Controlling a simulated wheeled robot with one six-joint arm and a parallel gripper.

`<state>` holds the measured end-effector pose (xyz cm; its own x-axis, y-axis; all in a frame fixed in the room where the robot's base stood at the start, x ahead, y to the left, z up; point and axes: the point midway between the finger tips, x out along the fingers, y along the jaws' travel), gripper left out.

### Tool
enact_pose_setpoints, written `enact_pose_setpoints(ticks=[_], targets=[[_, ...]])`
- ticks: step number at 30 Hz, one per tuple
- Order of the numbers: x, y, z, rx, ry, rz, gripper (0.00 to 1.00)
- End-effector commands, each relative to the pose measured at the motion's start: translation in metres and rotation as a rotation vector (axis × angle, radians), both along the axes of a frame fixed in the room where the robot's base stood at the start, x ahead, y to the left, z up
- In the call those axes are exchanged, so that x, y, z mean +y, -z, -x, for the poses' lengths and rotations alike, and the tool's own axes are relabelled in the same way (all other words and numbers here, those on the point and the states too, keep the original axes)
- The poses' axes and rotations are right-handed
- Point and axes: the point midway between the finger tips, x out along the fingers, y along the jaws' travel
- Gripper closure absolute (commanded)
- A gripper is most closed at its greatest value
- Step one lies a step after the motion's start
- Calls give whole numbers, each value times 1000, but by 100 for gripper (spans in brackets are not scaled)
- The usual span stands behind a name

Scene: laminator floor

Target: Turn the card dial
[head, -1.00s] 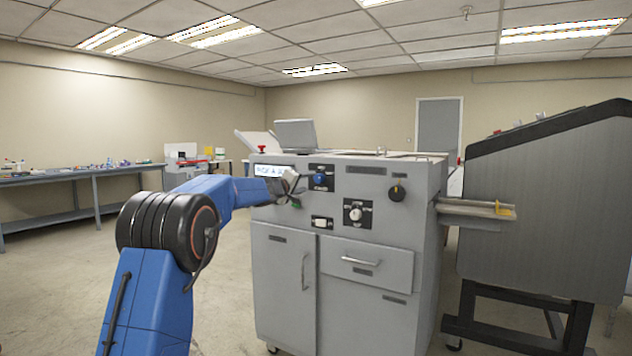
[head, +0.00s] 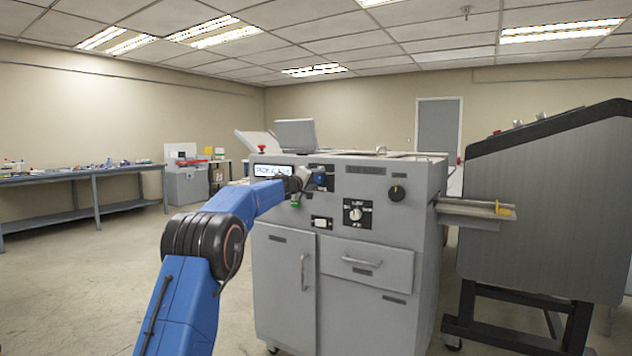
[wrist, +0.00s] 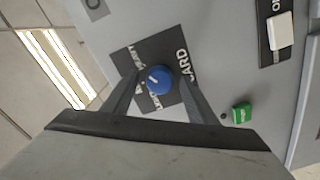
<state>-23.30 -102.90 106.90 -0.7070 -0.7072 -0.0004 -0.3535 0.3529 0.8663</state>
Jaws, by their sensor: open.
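The card dial is a blue round knob with a white pointer mark on a dark plate lettered "CARD". In the wrist view the dial (wrist: 159,80) sits between the fingertips of my open gripper (wrist: 157,82), with a gap on both sides. In the head view the dial (head: 320,178) shows on the front panel of the grey laminator (head: 400,225), upper left of its middle. My gripper (head: 306,180) is just to its left there and partly covers its plate. Whether the fingers touch the dial is not clear.
A green button (wrist: 241,113) and a white rocker switch (wrist: 279,30) lie close by. A white-pointer dial (head: 356,214) and a black knob (head: 397,193) are further right. A side tray (head: 470,208) sticks out at right. Open floor lies left.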

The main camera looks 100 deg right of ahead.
Motion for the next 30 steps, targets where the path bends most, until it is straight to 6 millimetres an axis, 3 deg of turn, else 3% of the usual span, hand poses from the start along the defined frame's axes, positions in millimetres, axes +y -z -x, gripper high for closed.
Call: enact_pose_setpoints(ticks=[2,6,7,19,30], targets=[[0,0,0,0,0,0,52],[0,0,0,0,0,0,86],[0,0,0,0,0,0,88],[0,0,0,44,0,-44,88],[0,1,0,243,-1,-244,88]])
